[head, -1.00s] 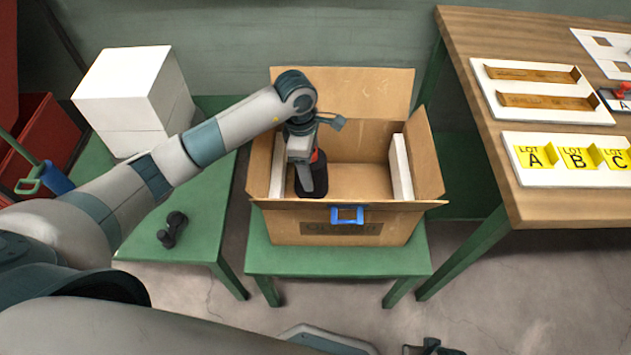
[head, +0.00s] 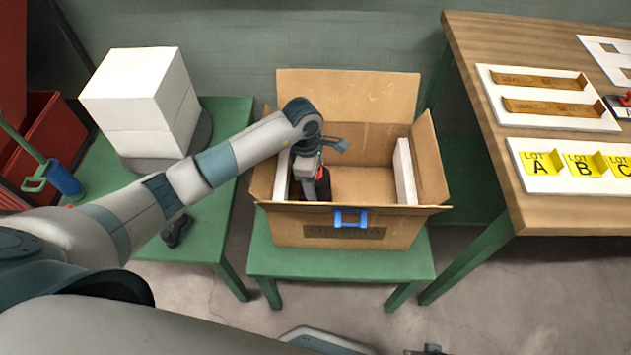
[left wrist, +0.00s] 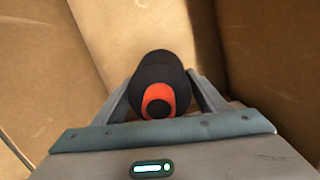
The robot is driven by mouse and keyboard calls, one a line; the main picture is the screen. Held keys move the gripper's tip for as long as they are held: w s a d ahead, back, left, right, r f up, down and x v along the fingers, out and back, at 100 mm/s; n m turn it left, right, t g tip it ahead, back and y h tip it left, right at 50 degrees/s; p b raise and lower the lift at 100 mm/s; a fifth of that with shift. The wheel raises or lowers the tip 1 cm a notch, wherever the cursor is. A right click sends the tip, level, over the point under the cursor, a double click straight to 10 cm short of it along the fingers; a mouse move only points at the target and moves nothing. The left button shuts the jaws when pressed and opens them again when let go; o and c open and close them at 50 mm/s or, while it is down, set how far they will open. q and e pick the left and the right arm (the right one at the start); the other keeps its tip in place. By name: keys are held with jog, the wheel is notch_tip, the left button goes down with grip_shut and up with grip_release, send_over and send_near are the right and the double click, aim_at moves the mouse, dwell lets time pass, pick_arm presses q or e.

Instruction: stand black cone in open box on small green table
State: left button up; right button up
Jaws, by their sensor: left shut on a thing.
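The black cone (head: 323,187), with an orange-red band, is inside the open box on its left side. My left gripper (head: 311,180) reaches down into the box and is shut on the cone. In the left wrist view the cone (left wrist: 160,72) sits between the two fingers, with an orange ring near its top end. The box's front wall hides the cone's lower part, so I cannot tell whether it touches the box floor. The open cardboard box (head: 400,232) stands on the small green table (head: 265,262). My right gripper is not in view.
White panels (head: 405,170) line the box's sides; a blue handle (head: 350,217) is on its front. The box's middle and right are empty. White blocks (head: 140,100) and a dark object (head: 177,231) are on the left green table. A wooden bench (head: 560,217) stands right.

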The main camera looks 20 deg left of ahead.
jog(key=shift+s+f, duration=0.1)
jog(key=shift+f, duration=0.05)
pick_arm(q)
jog(key=o, duration=1.5)
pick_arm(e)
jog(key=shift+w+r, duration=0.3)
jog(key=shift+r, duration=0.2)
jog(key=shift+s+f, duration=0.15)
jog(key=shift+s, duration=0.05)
